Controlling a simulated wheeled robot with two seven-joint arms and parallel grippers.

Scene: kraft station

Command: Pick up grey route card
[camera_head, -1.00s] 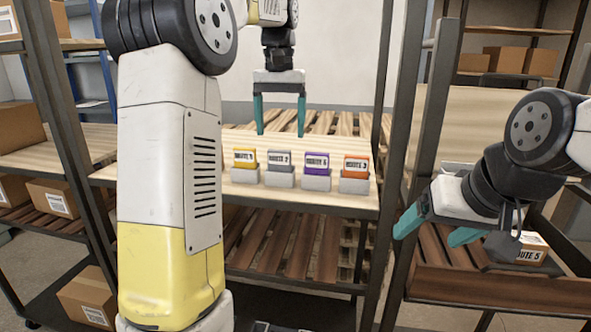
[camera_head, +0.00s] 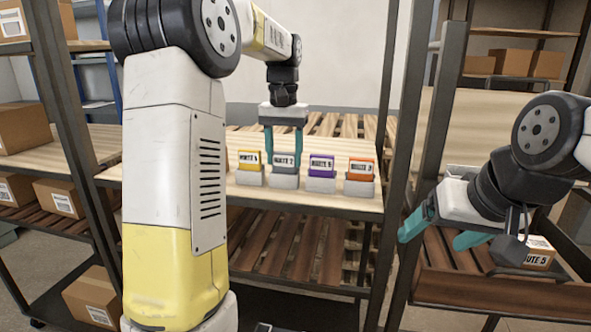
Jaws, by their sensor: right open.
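The grey route card (camera_head: 284,161), labelled ROUTE 2, stands upright in its small grey holder (camera_head: 284,181) on the wooden shelf, second from the left in the row. My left gripper (camera_head: 284,153) points straight down at it. Its teal fingers are on the left and right sides of the card and look closed against its edges. The card is still seated in the holder. My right gripper (camera_head: 440,236) is open and empty at the right, beside the rack post and above a slatted wooden tray.
A yellow card (camera_head: 249,159) stands left of the grey one; a purple card (camera_head: 321,163) and an orange card (camera_head: 361,168) stand to its right, each in a holder. A ROUTE 5 box (camera_head: 538,256) sits in the right tray (camera_head: 480,292). Rack posts flank the shelf.

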